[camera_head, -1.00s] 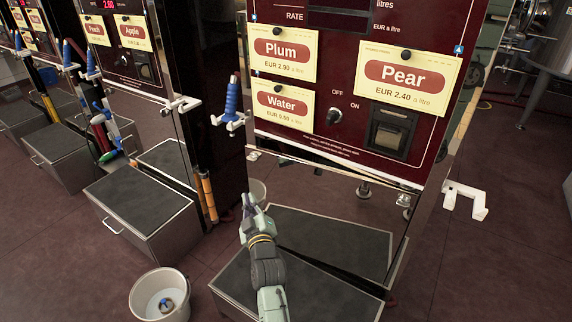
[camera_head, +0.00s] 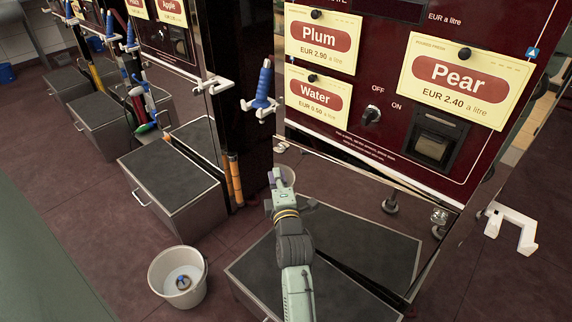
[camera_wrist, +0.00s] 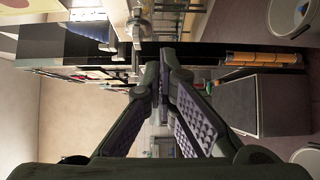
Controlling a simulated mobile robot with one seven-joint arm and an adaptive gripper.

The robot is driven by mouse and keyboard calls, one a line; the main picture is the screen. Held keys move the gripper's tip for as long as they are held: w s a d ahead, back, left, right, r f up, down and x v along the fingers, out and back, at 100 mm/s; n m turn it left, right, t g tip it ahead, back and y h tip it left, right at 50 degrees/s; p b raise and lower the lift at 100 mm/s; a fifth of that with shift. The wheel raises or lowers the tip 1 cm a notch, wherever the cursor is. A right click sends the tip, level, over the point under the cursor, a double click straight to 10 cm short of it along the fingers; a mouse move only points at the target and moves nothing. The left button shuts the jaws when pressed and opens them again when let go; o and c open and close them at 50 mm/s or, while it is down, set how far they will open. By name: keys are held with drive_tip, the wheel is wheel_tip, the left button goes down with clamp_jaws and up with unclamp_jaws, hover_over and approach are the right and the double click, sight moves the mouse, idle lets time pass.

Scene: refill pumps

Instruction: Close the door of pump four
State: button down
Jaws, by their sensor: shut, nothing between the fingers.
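The nearest pump (camera_head: 350,130) has a dark red front with Plum, Pear and Water cards; I cannot read a pump number on it. Below its front is a shiny, mirror-like lower panel (camera_head: 340,190); I cannot tell whether this is the door, or how far any door stands open. My gripper (camera_head: 271,190) is low in front of this panel, near its left edge, with my arm reaching in over the step. In the wrist view my gripper (camera_wrist: 162,62) has its two purple-padded fingers together at the tips, with nothing between them. Contact with the pump cannot be made out.
A dark-topped step box (camera_head: 250,275) stands before the pump, with another (camera_head: 165,185) to the left. A grey bucket (camera_head: 160,285) is on the floor. A blue-handled nozzle (camera_head: 263,88) hangs left of the pump; a white bracket (camera_head: 512,230) juts out right. Floor at lower left is open.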

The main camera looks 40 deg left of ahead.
drive_tip(key=shift+w+a+p, duration=0.15)
drive_tip(key=shift+w+p, duration=0.2)
drive_tip(key=shift+w, duration=1.75)
